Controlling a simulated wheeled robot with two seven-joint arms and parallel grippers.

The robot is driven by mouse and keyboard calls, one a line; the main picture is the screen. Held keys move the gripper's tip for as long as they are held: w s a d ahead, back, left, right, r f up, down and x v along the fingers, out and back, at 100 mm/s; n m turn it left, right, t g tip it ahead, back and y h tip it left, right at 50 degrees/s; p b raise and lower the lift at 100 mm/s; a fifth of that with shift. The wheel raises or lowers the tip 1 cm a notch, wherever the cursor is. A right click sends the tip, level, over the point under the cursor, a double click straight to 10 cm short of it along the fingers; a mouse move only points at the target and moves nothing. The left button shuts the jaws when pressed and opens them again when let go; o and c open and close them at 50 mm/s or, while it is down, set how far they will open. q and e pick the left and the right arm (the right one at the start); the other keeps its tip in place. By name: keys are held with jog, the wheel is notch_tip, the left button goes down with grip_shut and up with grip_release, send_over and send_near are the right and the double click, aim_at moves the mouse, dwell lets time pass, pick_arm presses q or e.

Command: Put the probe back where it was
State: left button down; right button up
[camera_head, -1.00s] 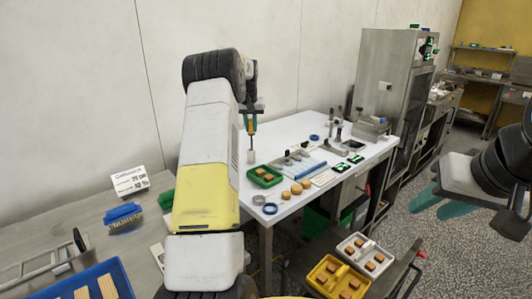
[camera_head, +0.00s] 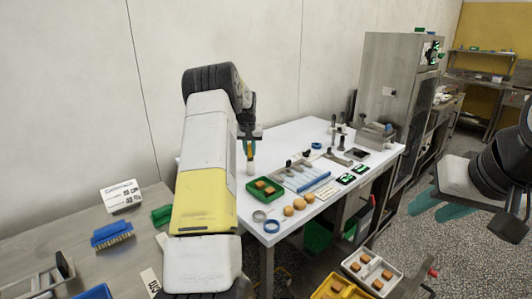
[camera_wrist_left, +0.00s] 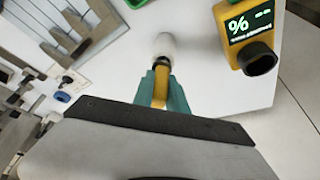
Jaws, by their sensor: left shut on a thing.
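My left gripper (camera_head: 249,147) is over the left part of the white table, shut on the probe. In the left wrist view the probe's yellow part (camera_wrist_left: 160,86) is between the teal fingers, and its white end (camera_wrist_left: 166,46) points away from the wrist. The white end also shows below the fingers in the head view (camera_head: 250,168). I cannot tell whether it touches the table. A yellow meter (camera_wrist_left: 240,57) with a lit % display lies to the right of the probe in the wrist view. My right gripper (camera_head: 443,204) is open and empty, over the floor at the right.
The white table (camera_head: 290,135) holds a green tray (camera_head: 250,197) of brown pieces, blue rings, round biscuits (camera_head: 298,204) and metal tools. A steel bench (camera_head: 95,262) with a blue brush (camera_head: 111,234) and a sign stands at left. A steel cabinet (camera_head: 390,80) stands behind.

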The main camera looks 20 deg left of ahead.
pick_arm(q)
jog(key=shift+f, duration=0.4)
jog(key=c, duration=1.3)
grip_release()
jog(key=d+v, duration=0.1)
jog(key=v, duration=1.3)
jog(key=s+d+r+m+t+h, duration=0.1)
jog(key=s+d+r, duration=0.4)
jog(key=s, duration=0.2)
jog(key=s+d+r+m, duration=0.1)
jog(key=s+d+r, duration=0.3)
jog(key=s+d, duration=0.25)
jog(key=s+d+f, duration=0.1)
jog(key=s+d, duration=0.2)
jog(key=s, duration=0.6)
jog(key=s+d+f+m+h, duration=0.1)
jog(key=s+d, duration=0.2)
jog(key=s, duration=0.6)
jog(key=s+d+f+t+h, duration=0.1)
jog(key=s+d, duration=0.3)
jog(key=s, duration=0.5)
jog(key=shift+s+f+m, duration=0.15)
jog(key=shift+f+m, duration=0.15)
